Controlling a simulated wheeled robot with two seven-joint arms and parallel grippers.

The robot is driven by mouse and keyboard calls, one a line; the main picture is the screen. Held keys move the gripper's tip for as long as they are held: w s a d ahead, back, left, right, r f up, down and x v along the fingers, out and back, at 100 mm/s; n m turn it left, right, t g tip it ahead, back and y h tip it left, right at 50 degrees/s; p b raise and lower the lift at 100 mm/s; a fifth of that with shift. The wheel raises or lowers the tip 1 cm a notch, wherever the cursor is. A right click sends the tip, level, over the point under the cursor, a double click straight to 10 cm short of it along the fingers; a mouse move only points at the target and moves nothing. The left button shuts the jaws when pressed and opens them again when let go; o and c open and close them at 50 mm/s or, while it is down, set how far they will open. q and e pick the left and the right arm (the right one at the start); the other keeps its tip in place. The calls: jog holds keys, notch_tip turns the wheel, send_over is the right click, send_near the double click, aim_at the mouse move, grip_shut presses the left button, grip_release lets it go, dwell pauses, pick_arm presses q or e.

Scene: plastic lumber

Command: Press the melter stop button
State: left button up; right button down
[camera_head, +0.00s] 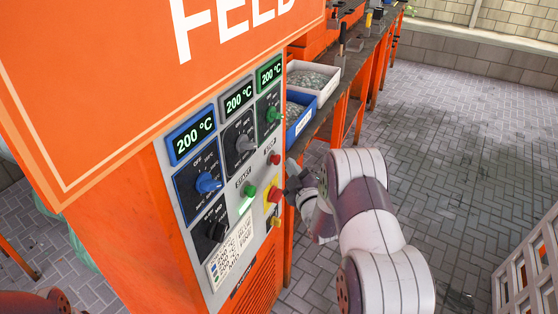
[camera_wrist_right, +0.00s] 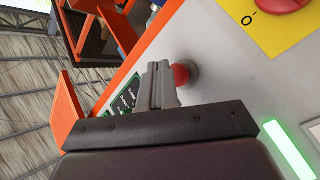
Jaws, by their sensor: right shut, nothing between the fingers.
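The melter's grey control panel is in the head view. Its red stop button (camera_head: 274,159) sits at the panel's right side, above a red switch on a yellow plate (camera_head: 272,196). A green button (camera_head: 249,191) is to the left of that plate. My right gripper (camera_head: 293,178) is shut and empty, just right of the panel edge. In the right wrist view the shut fingers (camera_wrist_right: 160,84) overlap the left side of the red button (camera_wrist_right: 184,74). I cannot tell whether they touch it. My left gripper is not in view.
Three dials (camera_head: 208,183) with displays reading 200 °C are left of the buttons. A workbench with a white bin (camera_head: 322,77) and a blue bin (camera_head: 302,122) stands behind the panel. Brick floor (camera_head: 460,150) is open on the right; a pale slatted crate (camera_head: 528,275) is at lower right.

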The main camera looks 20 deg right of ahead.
jog(key=shift+a, duration=0.1)
dwell(0.4)
jog(key=shift+w+a+b, duration=0.2)
jog(key=shift+w+b, duration=0.1)
jog(key=shift+w, duration=0.05)
jog(key=shift+w+a, duration=0.35)
dwell(0.8)
jog(key=shift+s+d, duration=0.6)
jog(key=shift+s, duration=0.1)
jog(key=s+d, duration=0.3)
jog(key=shift+s+d+b, duration=0.15)
jog(key=shift+s+b, duration=0.15)
jog(key=shift+s, duration=0.1)
